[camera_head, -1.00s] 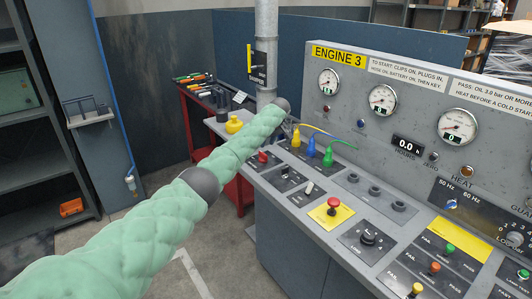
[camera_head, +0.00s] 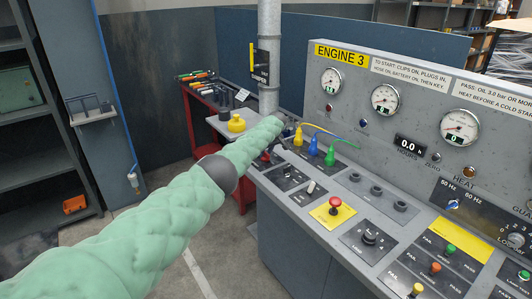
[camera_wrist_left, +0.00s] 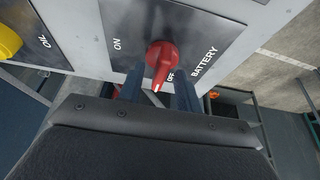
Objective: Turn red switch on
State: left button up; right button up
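The red switch (camera_wrist_left: 163,57) sits on a grey plate marked ON, OFF and BATTERY in the left wrist view. Its handle's white-marked tip points at OFF. My left gripper (camera_wrist_left: 160,92) is open, with one dark finger on each side of the handle's tip. I cannot tell whether the fingers touch it. In the head view the red switch (camera_head: 266,158) is mostly hidden behind my green-sleeved left arm, at the far left end of the console. My right gripper is not in view.
The Engine 3 console (camera_head: 330,240) carries yellow, blue and green clips (camera_head: 313,146), a red button on a yellow plate (camera_head: 335,204) and gauges. A yellow knob (camera_wrist_left: 8,40) marked OIL is left of the switch in the wrist view. A red cart (camera_head: 215,120) stands behind.

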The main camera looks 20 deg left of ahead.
pick_arm(q)
jog(key=shift+f, duration=0.15)
grip_shut()
